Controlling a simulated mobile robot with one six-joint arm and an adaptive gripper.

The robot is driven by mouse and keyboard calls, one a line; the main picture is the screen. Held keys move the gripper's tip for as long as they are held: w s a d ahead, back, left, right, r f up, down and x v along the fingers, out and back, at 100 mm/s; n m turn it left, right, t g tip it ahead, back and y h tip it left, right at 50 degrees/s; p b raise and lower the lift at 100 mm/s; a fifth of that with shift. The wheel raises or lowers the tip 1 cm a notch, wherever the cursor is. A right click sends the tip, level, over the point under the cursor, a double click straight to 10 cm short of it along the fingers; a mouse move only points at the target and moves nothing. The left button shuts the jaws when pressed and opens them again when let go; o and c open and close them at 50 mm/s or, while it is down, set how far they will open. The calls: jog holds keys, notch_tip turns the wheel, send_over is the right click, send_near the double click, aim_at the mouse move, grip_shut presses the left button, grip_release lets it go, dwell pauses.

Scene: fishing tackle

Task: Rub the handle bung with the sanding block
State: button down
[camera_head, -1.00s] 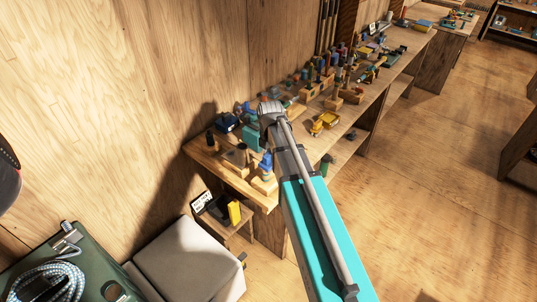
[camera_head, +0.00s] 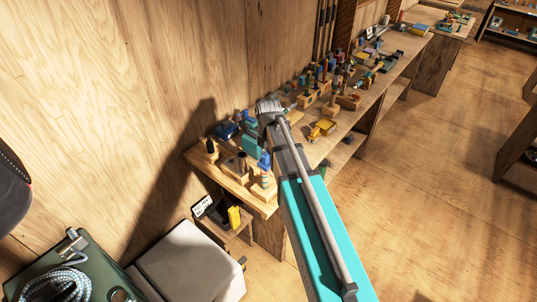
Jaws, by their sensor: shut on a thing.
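My arm reaches from the lower right to the near end of the workbench (camera_head: 192,160), with its wrist (camera_head: 268,110) above the bench. A teal part of my arm (camera_head: 251,147) hangs below the wrist, among the items there. I cannot make out my gripper's jaws or anything in them; my own arm and the small clutter hide that spot. I cannot pick out the sanding block or the handle bung for sure. A dark upright piece on a wooden base (camera_head: 210,148) stands at the bench's left end. A blue-topped piece on a wooden block (camera_head: 265,163) stands near the front corner.
A low shelf with a yellow item (camera_head: 234,216) stands below the near end. A grey cushion (camera_head: 187,263) and a green case (camera_head: 96,262) are at lower left. The floor at right is open.

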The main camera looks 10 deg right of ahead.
jog(key=shift+r, duration=0.55)
jog(key=shift+r+p, duration=1.5)
jog(key=shift+p, duration=0.25)
jog(key=shift+w+f, duration=0.1)
jog(key=shift+f, duration=0.05)
